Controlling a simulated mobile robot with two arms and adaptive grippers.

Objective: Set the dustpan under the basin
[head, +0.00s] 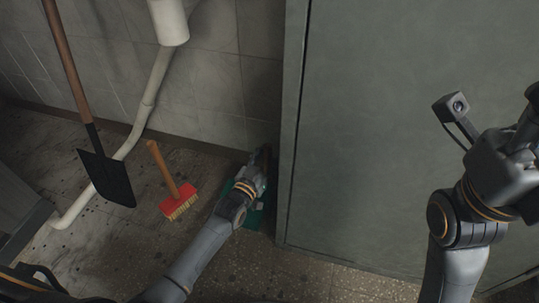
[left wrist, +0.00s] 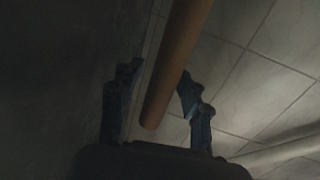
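The green dustpan (head: 254,217) is on the floor in the corner by the cabinet, mostly hidden under my left arm. My left gripper (head: 262,158) is above it, close to the wall and the cabinet's edge. In the left wrist view, a wooden handle (left wrist: 178,65), apparently the dustpan's, runs between the spread fingers of my left gripper (left wrist: 160,100). Gaps show on both sides, so the gripper is not closed on it. My right gripper is at the right edge of the head view, partly cut off; its fingers do not show clearly. The basin itself is not in view.
A grey-green cabinet (head: 385,130) stands right of the dustpan. A red brush (head: 178,201) with a wooden handle is on the floor to the left. A shovel (head: 106,178) and a white drain pipe (head: 150,95) are further left. Some floor between pipe and brush is bare.

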